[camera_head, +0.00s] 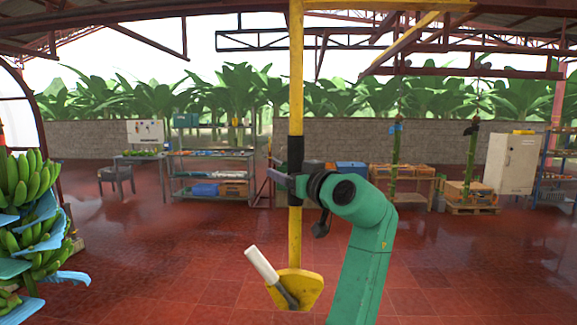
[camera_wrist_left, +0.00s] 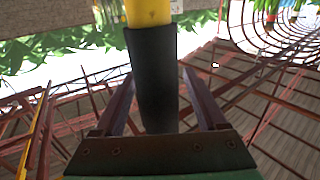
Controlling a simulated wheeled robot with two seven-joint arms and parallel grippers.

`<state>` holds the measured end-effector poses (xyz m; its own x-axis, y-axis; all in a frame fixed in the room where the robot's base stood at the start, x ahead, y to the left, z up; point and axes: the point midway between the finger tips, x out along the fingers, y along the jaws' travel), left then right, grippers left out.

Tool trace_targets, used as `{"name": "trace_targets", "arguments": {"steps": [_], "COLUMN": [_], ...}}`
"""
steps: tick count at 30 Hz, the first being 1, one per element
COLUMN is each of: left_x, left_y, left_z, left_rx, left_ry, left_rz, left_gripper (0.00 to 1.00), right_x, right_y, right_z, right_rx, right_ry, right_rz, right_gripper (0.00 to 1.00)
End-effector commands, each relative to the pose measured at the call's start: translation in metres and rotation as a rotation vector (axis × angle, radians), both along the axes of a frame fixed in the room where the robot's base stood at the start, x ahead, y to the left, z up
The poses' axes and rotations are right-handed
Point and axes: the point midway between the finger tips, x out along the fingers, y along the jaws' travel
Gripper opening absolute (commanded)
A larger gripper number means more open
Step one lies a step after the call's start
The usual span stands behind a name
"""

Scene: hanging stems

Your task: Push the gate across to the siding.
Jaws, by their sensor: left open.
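A yellow upright post (camera_head: 296,80) with a black sleeve (camera_head: 295,155) runs down in front of me from an overhead yellow beam. Its foot is a yellow plate (camera_head: 300,288) with a pale-handled lever (camera_head: 262,265) tilted to the left. My left gripper (camera_head: 277,176) is at the lower part of the sleeve. In the left wrist view the open fingers (camera_wrist_left: 160,100) stand on either side of the black sleeve (camera_wrist_left: 153,70), with gaps beside it. Which overhead part is the gate or the siding I cannot tell. My right gripper is not in view.
A yellow diagonal beam (camera_head: 405,40) is overhead at right. A banana bunch (camera_head: 25,185) hangs at the left edge. Shelves (camera_head: 208,170), hanging green stems (camera_head: 472,150) and a white cabinet (camera_head: 512,163) stand behind. The red floor between is open.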

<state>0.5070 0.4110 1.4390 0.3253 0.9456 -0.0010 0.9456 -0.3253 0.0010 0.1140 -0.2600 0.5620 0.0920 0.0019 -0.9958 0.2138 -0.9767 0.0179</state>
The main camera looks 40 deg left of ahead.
Motion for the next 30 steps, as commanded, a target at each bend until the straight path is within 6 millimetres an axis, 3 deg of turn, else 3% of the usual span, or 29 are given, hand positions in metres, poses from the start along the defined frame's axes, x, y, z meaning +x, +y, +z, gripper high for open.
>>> {"name": "trace_targets", "arguments": {"steps": [5,11,30], "left_x": [0.0003,0.0002,0.0002], "left_y": [-0.0001,-0.0005,-0.0006], "left_z": [-0.0009,-0.0008,-0.0002], "left_rx": [0.000,0.000,0.001], "left_ry": [0.001,0.001,0.001], "left_rz": [-0.001,-0.001,-0.001], "left_gripper": [0.74,0.01,0.00], "right_x": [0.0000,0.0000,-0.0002], "right_y": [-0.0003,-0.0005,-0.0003], "right_z": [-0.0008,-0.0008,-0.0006], "right_rx": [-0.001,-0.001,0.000], "right_ry": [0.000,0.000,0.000], "right_rz": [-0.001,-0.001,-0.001], "right_gripper": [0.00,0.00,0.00]}}
